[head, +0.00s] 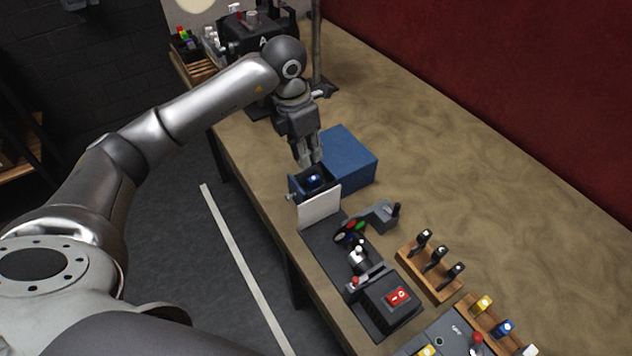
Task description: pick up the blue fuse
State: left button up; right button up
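A small blue piece with a pale mark (313,181), which looks like a blue fuse, lies in the open drawer (296,189) of a blue box (349,155). My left gripper (309,161) points down just above this drawer. Its two fingers look apart, with nothing seen between them. Another blue fuse-like piece (504,327) stands in a wooden rack (484,323) at the lower right, between a yellow one (483,304) and a white one (529,350). My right gripper is not in view.
A dark console (385,306) with a red switch (398,297) and a wooden rack of black-handled tools (431,274) lie nearer. A dark machine (258,36) stands at the back. The table's right side (480,180) is clear.

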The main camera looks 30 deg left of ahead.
pick_arm(q)
jog(key=p, duration=0.2)
send_over(313, 178)
jog(key=f, duration=0.3)
jog(key=s+f, duration=0.1)
jog(key=f, duration=0.1)
jog(key=shift+a, duration=0.3)
jog(key=shift+w+d+f+p, duration=0.1)
jog(key=shift+w+f+p, duration=0.15)
jog(key=shift+f, duration=0.35)
jog(key=f+p, duration=0.1)
jog(key=f, duration=0.2)
jog(key=shift+w+d+f+p, duration=0.15)
jog(key=shift+w+d+p, duration=0.05)
jog(key=shift+p, duration=0.15)
jog(key=shift+w+f, duration=0.15)
jog(key=shift+f, duration=0.35)
grip_shut()
